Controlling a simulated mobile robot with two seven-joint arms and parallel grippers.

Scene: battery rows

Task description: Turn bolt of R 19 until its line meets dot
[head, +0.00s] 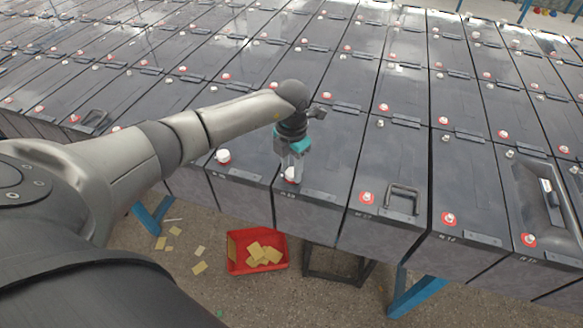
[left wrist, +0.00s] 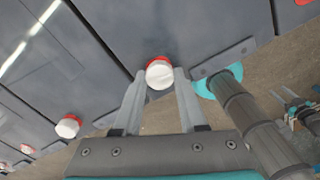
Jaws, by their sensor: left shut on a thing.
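My left gripper (head: 292,172) points down at the front of a dark battery (head: 316,197) in the near row. Its two fingers are closed on either side of a white bolt cap with a red ring, which shows between the fingertips in the left wrist view (left wrist: 159,74). In the head view the fingers partly cover this bolt (head: 290,174). The label by it is too small to read surely as R 19. I cannot make out a line on the cap or a dot beside it.
Another white-capped bolt (head: 223,156) stands on the battery to the left. A black handle (head: 403,199) rises from the battery to the right. Below the row, a red bin (head: 241,265) with yellowish cards stands on the floor, with loose cards (head: 199,267) beside it.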

